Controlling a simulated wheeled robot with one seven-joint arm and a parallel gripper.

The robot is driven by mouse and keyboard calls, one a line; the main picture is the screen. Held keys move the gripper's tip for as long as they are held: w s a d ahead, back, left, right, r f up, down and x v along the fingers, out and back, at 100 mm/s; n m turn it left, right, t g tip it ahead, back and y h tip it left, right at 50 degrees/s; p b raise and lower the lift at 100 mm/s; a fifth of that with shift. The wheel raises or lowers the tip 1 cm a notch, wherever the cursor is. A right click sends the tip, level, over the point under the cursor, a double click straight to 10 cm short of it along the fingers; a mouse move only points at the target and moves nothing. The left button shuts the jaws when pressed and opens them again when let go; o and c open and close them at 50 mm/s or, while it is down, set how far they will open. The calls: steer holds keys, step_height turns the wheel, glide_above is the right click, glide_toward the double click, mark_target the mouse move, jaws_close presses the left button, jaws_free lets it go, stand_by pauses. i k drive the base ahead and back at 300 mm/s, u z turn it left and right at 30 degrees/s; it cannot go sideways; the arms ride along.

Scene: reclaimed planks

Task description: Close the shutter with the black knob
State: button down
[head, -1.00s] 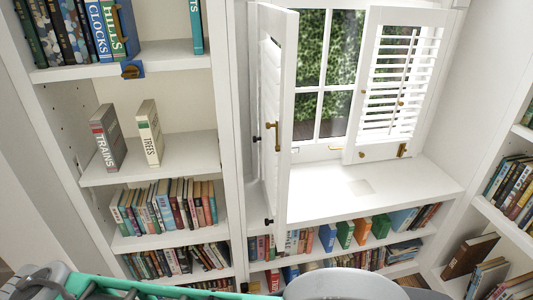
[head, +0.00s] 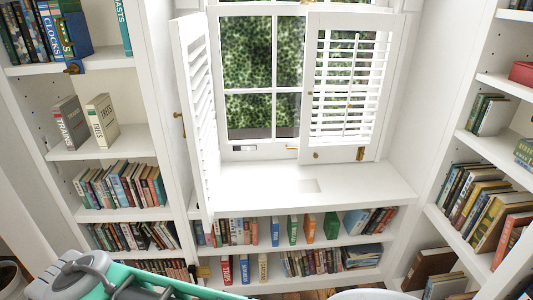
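The left white louvred shutter (head: 198,120) stands open, swung out from the window into the room. Its louvres face the window side, and a brass fitting (head: 178,115) shows at its left edge. No black knob can be made out on it now. The right white louvred shutter (head: 345,90) lies across the right part of the window (head: 258,80). It has a small brass knob (head: 316,155) and a brass latch (head: 360,153) near its bottom.
A bare white sill (head: 300,185) lies below the window, with bookshelves (head: 290,240) under it. Bookcases stand left (head: 95,145) and right (head: 480,175), close to the alcove. A blue book (head: 70,30) with a brass fitting overhangs the upper left shelf.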

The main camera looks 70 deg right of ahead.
mark_target(195, 94)
steer(key=z, duration=2.2)
steer(key=i, duration=0.45)
steer(key=u, duration=0.05)
steer(key=k, duration=0.95)
steer(key=u, duration=1.45)
steer(key=i, duration=0.9)
steer(key=z, duration=0.85)
